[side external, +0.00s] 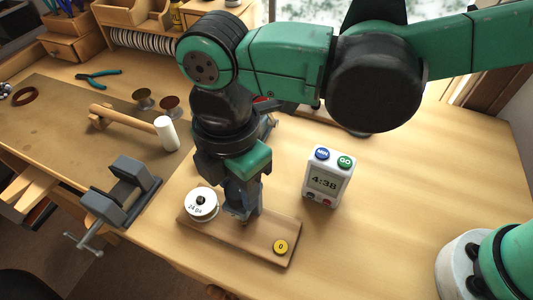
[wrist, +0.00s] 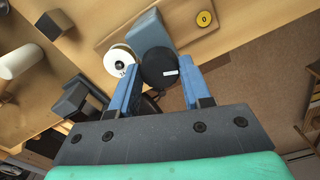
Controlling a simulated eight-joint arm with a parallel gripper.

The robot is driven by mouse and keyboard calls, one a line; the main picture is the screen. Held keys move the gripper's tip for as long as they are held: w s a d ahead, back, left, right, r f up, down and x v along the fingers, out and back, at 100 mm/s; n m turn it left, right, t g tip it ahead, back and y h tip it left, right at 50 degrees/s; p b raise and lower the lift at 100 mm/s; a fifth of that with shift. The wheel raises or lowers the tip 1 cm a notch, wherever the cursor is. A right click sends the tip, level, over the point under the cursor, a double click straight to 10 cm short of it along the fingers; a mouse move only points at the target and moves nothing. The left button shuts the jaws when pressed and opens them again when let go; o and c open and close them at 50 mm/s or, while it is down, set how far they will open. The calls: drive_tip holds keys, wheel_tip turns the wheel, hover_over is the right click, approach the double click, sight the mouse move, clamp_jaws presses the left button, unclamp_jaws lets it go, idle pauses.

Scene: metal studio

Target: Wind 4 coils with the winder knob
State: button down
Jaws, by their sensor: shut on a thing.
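The winder stands on a wooden board (side external: 232,240) near the table's front edge. Its white wire spool (side external: 201,205), with a "24 ga" label, sits at the board's left end; the spool also shows in the wrist view (wrist: 117,57). A yellow counter disc (side external: 280,247) at the right end reads 0. The round black winder knob (wrist: 158,67), with a white mark, sits between the two blue fingers of my gripper (wrist: 160,74). My gripper (side external: 243,212) points down over the board, shut on the knob. The fingers hide the knob in the side view.
A timer (side external: 325,180) reading 4:38 stands behind and right of the board. A grey vise (side external: 122,190) and a white-headed mallet (side external: 166,133) lie to the left. Pliers (side external: 98,78) and small spools are farther back. The table right of the timer is clear.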

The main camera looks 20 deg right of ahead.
drive_tip(key=shift+m, duration=0.8)
drive_tip(key=shift+c, duration=1.9)
unclamp_jaws()
drive_tip(key=shift+r, duration=0.1)
drive_tip(key=shift+r, duration=2.75)
